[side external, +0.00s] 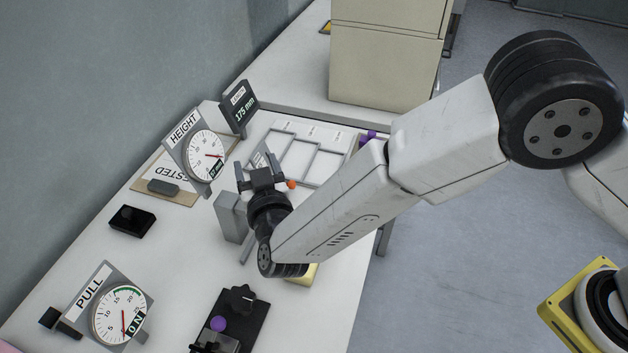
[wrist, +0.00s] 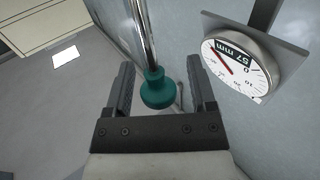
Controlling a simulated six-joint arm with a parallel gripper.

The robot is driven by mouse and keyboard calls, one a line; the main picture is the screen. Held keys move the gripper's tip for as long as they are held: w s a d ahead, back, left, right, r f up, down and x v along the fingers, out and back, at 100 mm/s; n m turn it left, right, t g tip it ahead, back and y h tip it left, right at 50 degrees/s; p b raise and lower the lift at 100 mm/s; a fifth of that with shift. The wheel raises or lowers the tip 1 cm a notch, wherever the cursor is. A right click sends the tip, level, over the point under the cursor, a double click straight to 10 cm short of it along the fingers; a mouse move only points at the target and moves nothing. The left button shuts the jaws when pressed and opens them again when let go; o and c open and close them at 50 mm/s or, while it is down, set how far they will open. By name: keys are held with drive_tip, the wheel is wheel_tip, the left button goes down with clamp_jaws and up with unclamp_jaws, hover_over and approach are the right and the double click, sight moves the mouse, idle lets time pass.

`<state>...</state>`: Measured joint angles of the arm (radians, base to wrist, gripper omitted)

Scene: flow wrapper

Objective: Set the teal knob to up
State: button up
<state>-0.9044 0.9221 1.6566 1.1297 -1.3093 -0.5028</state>
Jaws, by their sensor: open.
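The teal knob (wrist: 157,92) is a rounded cap on the end of a shiny metal rod (wrist: 142,32). In the wrist view it lies between the two dark fingers of my gripper (wrist: 160,66), nearer the palm than the tips. The fingers are open, with a gap on both sides of the knob, so it does not look gripped. In the side view my gripper (side external: 257,166) is over the table near the height dial. I cannot make out the teal knob there.
The HEIGHT dial (side external: 205,157) stands just left of my gripper and reads 57 mm in the wrist view (wrist: 238,66). A grey block (side external: 229,217) and an orange ball (side external: 291,184) are close by. A purple knob (side external: 218,324) and the PULL dial (side external: 119,314) are nearer the front.

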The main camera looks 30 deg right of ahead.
drive_tip(key=shift+s, duration=0.1)
drive_tip(key=s+a, duration=0.1)
drive_tip(key=s, duration=0.6)
drive_tip(key=shift+s+a, duration=0.15)
drive_tip(key=shift+s, duration=0.15)
drive_tip(key=shift+w, duration=0.1)
drive_tip(key=w+d+r+n+g+y, duration=0.1)
drive_tip(key=w+d+n+g+y, duration=0.15)
drive_tip(key=d, duration=0.55)
drive_tip(key=w+d+r+n+g+y, duration=0.1)
drive_tip(key=w+d+g+y, duration=0.1)
drive_tip(key=w+d+g, duration=0.35)
drive_tip(key=s+d+f+m+g+h, duration=0.1)
drive_tip(key=s+d+f+g, duration=0.1)
drive_tip(key=s+d, duration=0.7)
drive_tip(key=s+d+f+g, duration=0.2)
drive_tip(key=s+d+g, duration=0.3)
drive_tip(key=s+d, duration=0.5)
drive_tip(key=d, duration=0.3)
drive_tip(key=shift+s+d+m+h, duration=0.15)
drive_tip(key=shift+d+m+h, duration=0.15)
drive_tip(key=shift+m+h, duration=0.05)
